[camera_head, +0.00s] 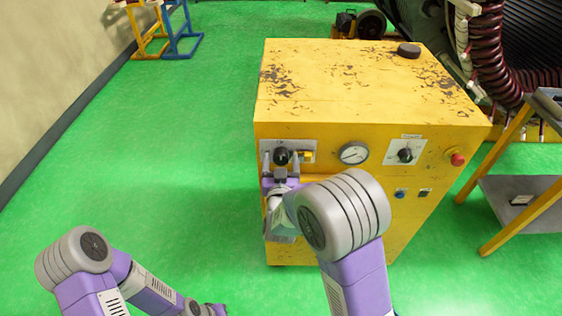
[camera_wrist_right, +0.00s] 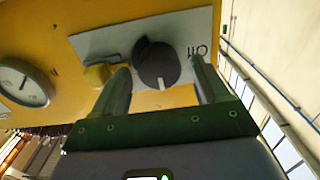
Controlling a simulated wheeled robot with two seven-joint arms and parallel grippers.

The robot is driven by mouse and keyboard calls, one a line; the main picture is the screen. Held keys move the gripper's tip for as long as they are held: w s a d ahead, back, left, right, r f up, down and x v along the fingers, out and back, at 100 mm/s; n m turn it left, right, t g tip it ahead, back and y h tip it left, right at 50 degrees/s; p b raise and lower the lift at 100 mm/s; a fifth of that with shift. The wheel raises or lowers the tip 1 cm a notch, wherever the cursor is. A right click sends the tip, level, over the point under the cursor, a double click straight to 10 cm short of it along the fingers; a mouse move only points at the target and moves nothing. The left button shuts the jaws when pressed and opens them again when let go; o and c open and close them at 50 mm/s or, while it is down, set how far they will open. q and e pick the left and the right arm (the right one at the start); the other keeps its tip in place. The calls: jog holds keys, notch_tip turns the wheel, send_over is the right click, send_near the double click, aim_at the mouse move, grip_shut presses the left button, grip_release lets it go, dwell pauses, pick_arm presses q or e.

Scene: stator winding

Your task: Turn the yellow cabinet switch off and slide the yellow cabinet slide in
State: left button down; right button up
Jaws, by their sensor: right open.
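The yellow cabinet (camera_head: 365,85) stands on the green floor. The black switch knob (camera_head: 281,155) sits on a pale plate at the upper left of its front. In the right wrist view the knob (camera_wrist_right: 157,65) has a white mark pointing toward the picture's bottom; lettering stands to its right. My open right gripper (camera_head: 280,161) has one finger on either side of the knob; contact cannot be told. The yellow slide (camera_head: 308,156) is right of the knob, partly behind a finger in the wrist view (camera_wrist_right: 97,76). My left gripper is outside the picture; its arm is at bottom left.
A round gauge (camera_head: 354,153), a second knob (camera_head: 405,154) and a red button (camera_head: 457,159) are farther right on the cabinet front. A dark puck (camera_head: 408,50) lies on top. A metal shelf (camera_head: 515,200) stands to the right.

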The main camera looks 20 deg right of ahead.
jog(key=shift+w, duration=0.3)
jog(key=c, duration=1.1)
jog(key=shift+o, duration=0.2)
